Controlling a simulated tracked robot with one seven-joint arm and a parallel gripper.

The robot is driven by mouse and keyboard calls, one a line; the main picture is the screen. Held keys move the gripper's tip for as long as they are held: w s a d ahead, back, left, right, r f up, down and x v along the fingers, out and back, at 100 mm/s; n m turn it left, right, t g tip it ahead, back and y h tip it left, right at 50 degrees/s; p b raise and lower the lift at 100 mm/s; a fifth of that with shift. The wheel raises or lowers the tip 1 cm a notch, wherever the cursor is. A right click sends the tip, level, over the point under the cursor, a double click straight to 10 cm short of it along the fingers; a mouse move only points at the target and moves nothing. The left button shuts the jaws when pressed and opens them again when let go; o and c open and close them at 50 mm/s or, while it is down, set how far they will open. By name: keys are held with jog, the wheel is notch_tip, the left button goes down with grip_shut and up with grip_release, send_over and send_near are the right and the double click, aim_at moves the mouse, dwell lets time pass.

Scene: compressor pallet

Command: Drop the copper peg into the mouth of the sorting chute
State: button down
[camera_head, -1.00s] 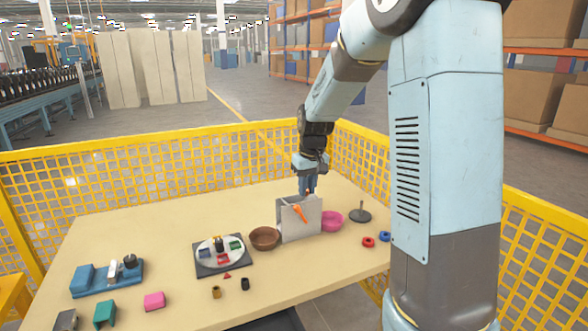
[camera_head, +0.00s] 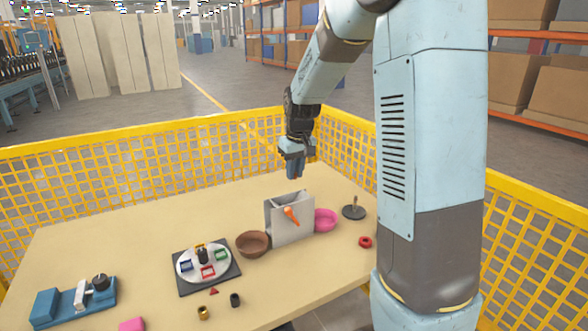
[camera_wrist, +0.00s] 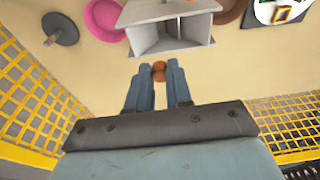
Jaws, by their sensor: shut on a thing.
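My gripper (camera_head: 295,175) is above the table, just over and behind the chute in the head view. In the wrist view my gripper (camera_wrist: 159,70) is shut on the copper peg (camera_wrist: 158,73), its rounded end showing between the fingertips. The peg appears beside the chute's mouth, not inside it; the height gap is unclear.
A brown bowl (camera_head: 253,244) and a pink bowl (camera_head: 326,220) flank the chute. A grey post on a round base (camera_head: 354,209) and a red ring (camera_head: 366,242) lie to the right. A turntable (camera_head: 186,276) is at left. Yellow mesh fencing (camera_head: 120,180) surrounds the table.

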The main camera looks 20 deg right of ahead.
jog(key=shift+s+a+f, duration=0.1)
jog(key=shift+a+f, duration=0.15)
jog(key=shift+f, duration=0.65)
jog(key=shift+s+a+f, duration=0.1)
jog(key=shift+a+f, duration=0.2)
jog(key=shift+f, duration=0.6)
jog(key=shift+s+a+f, duration=0.1)
jog(key=shift+a+f, duration=0.15)
jog(key=shift+f, duration=0.65)
jog(key=c, duration=1)
grip_release()
jog(key=shift+o, duration=0.2)
jog(key=shift+r, duration=0.1)
notch_tip(320, 180, up, 13)
jog(key=s, duration=0.2)
jog(key=shift+d+r, duration=0.2)
jog(key=shift+d, duration=0.05)
jog(key=shift+s, duration=0.15)
